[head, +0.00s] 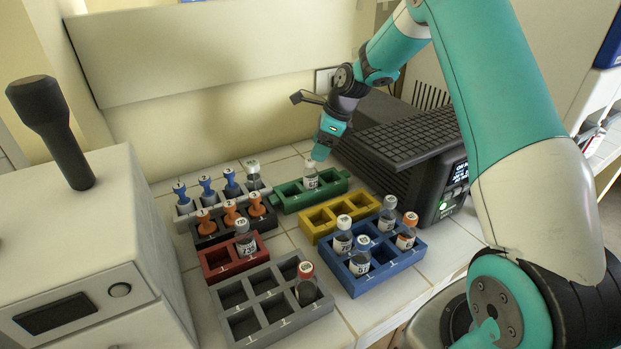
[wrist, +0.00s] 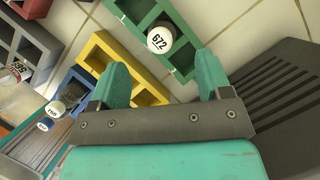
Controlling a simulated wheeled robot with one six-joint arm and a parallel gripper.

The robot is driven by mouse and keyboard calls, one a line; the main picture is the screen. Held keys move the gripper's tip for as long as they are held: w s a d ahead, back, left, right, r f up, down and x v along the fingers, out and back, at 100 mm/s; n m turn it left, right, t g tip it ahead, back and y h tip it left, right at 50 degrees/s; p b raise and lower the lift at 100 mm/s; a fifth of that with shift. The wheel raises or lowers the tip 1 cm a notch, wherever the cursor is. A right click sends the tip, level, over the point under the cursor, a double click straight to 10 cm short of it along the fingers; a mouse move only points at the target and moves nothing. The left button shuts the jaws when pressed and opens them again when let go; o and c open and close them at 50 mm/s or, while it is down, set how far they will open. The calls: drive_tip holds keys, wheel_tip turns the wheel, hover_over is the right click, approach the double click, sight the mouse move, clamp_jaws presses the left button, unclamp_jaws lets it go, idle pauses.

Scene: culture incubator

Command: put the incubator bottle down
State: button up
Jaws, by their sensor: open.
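A clear bottle with a white cap (head: 310,174) stands upright in the green rack (head: 338,186), in a middle slot. In the wrist view its white cap, marked 672 (wrist: 160,39), shows beyond my fingertips, with the green rack (wrist: 184,66) around it. My gripper (head: 320,153) is just above and beside this bottle in the head view. In the wrist view the jaws (wrist: 163,72) are apart with nothing between them, and the cap lies ahead of the gap. The bottle's lower part is hidden by the rack.
The dark ridged machine (head: 405,140) stands close to the right of my gripper. A yellow rack (head: 322,222), a blue rack (head: 385,284) with several bottles, a red rack (head: 233,267) and a grey rack (head: 262,320) stand in front. A white box (head: 80,240) is at left.

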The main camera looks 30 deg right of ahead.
sight(308, 169)
drive_tip(key=p+x, duration=0.2)
drive_tip(key=x, duration=0.6)
drive_tip(key=shift+w+a+f, duration=0.1)
drive_tip(key=shift+w+f, duration=0.05)
drive_tip(key=shift+f, duration=0.05)
drive_tip(key=c, duration=1.1)
drive_tip(key=shift+r, duration=0.15)
